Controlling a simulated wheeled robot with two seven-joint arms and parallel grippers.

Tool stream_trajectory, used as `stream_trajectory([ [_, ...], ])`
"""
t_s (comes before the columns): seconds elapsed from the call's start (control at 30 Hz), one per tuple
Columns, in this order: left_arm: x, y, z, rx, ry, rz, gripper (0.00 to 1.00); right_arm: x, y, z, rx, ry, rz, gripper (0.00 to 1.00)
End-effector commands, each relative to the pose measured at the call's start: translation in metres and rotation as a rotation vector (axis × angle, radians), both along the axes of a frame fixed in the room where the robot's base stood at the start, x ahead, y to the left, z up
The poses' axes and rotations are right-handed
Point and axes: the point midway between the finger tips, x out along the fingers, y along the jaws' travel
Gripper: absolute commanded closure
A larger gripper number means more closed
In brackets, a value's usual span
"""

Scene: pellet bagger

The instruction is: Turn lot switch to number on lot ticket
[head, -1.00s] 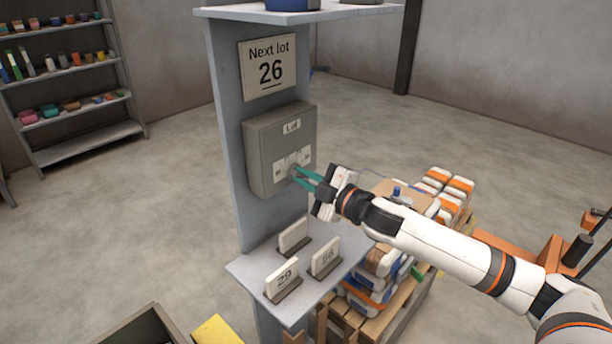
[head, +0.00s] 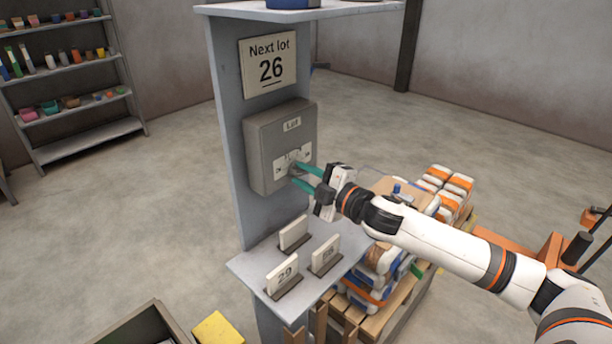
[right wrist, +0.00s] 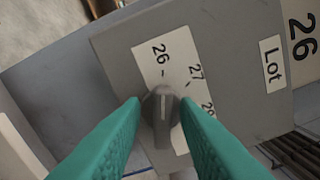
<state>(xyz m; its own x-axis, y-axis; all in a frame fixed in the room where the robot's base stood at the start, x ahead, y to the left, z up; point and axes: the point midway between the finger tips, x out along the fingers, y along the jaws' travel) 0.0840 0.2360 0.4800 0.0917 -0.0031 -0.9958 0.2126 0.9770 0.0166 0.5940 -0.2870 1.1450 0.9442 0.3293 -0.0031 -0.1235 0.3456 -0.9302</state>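The lot ticket (head: 268,66), a sign reading "Next lot 26", is fixed to the grey post above the lot switch box (head: 257,157). The box is labelled "Lot". Its grey knob (right wrist: 162,118) stands by a white scale (right wrist: 160,62) with marks for 26, 27 and what looks like 28. In the right wrist view the knob's ridge runs upright, its upper end near the 26 mark. My right gripper (head: 294,174) is open, its green fingers on either side of the knob; the right wrist view shows this gripper (right wrist: 161,103) close around it. My left gripper is out of view.
Number cards, one reading 29 (head: 283,273), stand on a ledge (head: 250,268) below the box. A pallet of bags (head: 375,288) is behind my right arm. An open bin (head: 140,328) and yellow block (head: 217,328) are at the bottom. Shelves (head: 90,150) stand far left.

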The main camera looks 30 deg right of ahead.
Motion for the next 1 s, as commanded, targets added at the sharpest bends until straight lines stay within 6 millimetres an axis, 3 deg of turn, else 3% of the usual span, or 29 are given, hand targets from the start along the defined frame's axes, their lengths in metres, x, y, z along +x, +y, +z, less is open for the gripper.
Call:
stream_trajectory([
  [0.43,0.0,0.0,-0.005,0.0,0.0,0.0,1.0,-0.007,-0.003,-0.001,0.001,-0.001,0.0,0.66],
  [1.0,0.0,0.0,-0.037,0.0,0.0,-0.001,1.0,-0.076,-0.026,-0.003,0.002,0.004,-0.001,0.66],
])
